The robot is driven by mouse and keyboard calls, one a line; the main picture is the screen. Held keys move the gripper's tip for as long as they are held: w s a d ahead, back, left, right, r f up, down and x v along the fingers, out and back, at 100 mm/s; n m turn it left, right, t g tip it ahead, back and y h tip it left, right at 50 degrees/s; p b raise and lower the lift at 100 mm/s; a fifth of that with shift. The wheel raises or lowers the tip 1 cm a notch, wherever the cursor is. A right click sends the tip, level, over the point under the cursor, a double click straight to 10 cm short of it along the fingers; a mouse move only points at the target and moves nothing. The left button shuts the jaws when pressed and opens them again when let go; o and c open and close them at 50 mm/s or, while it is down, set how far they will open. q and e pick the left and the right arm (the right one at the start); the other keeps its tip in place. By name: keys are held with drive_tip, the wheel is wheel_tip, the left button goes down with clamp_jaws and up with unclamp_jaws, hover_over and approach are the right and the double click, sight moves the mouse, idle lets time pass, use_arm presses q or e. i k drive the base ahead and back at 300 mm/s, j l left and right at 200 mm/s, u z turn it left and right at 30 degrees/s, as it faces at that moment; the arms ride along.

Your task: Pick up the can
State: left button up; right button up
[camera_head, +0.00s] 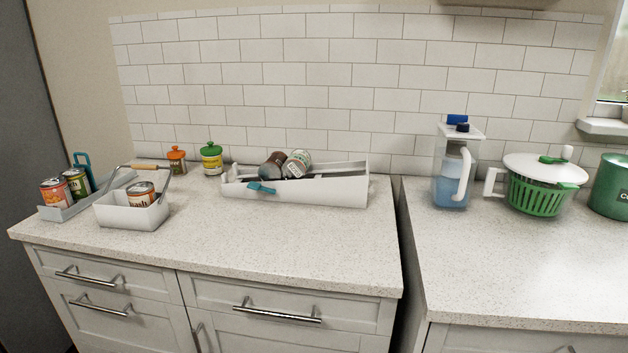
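A can with an orange-red and white label (141,194) stands in a small white basket (132,218) with a raised handle on the left counter. Two more cans, one orange-red (55,194) and one green (77,183), stand in a grey-blue tray (62,213) at the counter's left end. The lower parts of the cans are hidden by the container walls. Neither of my grippers shows in the head view.
A long white rack (300,190) holds two jars lying tilted. An orange-lidded jar (176,161) and a yellow-green jar (211,159) stand near the wall. A water pitcher (452,180) and green salad spinner (536,190) stand right of a gap. The left counter's front is clear.

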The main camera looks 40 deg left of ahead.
sight(143, 194)
drive_tip(key=u, duration=2.05)
drive_tip(key=i+j+z, duration=0.1)
drive_tip(key=j, duration=0.25)
drive_tip(key=i+j+z, duration=0.1)
drive_tip(key=i+j, duration=0.15)
drive_tip(key=j, duration=0.15)
drive_tip(key=i+j+z, duration=0.1)
drive_tip(key=j, duration=0.3)
drive_tip(key=i+j+z, duration=0.1)
drive_tip(key=j, duration=0.3)
drive_tip(key=i+j+z, duration=0.1)
drive_tip(key=i+j, duration=0.15)
drive_tip(key=j, duration=0.2)
drive_tip(key=i+j+z, duration=0.1)
drive_tip(key=j, duration=0.35)
